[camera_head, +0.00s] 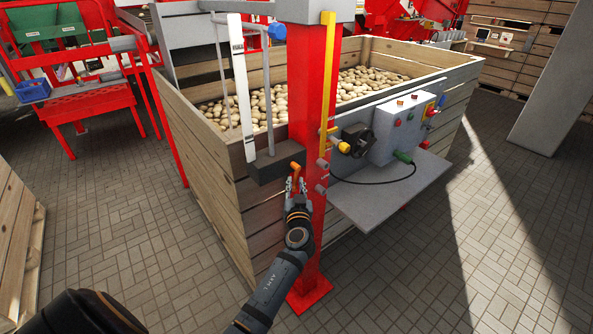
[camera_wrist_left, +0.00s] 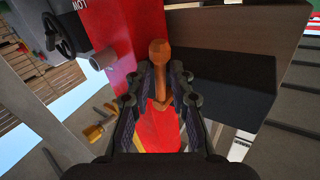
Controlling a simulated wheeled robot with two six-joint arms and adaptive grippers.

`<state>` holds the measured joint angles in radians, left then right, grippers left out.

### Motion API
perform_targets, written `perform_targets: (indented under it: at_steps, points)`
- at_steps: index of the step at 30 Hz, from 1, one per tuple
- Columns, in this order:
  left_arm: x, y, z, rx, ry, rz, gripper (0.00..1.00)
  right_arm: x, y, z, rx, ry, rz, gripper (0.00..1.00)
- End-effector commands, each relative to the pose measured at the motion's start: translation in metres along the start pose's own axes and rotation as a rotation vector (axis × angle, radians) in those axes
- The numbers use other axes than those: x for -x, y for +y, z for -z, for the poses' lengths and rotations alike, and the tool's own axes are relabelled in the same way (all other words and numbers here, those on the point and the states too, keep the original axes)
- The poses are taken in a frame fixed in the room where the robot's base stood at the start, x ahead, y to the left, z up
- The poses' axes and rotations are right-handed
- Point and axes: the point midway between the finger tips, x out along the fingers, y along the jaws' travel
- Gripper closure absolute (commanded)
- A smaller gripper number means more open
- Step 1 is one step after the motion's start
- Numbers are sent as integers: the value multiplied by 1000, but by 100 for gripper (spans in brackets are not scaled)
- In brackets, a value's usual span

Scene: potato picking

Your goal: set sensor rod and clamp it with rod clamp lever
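An orange lever (camera_head: 296,168), which looks like the rod clamp lever, sits at the right end of a dark block (camera_head: 268,168) beside the red column. In the left wrist view the lever (camera_wrist_left: 159,52) lies between the two fingers. My left gripper (camera_head: 297,184) is open around it, with gaps visible beside the lever. Thin grey rods (camera_head: 268,95) and a white printed strip (camera_head: 241,85) stand upright at the block. I cannot tell which one is the sensor rod. My right gripper is not in view.
The red column (camera_head: 312,120) carries a yellow bar (camera_head: 327,70). A grey control box (camera_head: 402,128) with a shelf (camera_head: 400,195) is to the right. A wooden crate (camera_head: 212,165) of potatoes (camera_head: 362,84) stands behind. The paved floor (camera_head: 130,235) at left is clear.

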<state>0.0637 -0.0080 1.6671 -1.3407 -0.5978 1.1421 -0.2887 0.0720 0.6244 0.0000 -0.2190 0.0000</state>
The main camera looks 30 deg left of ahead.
Motion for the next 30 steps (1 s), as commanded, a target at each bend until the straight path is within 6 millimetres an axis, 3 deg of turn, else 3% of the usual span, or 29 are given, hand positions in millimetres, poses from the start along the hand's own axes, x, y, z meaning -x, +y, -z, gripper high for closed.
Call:
perform_targets:
  at_steps: [11, 17, 30]
  points:
    - [2, -1, -1, -1, -1, 3, 79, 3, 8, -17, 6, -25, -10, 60]
    - [2, -1, -1, -1, -1, 3, 100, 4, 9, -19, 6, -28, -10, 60]
    - [2, -2, 0, -4, -3, 2, 100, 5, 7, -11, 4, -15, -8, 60]
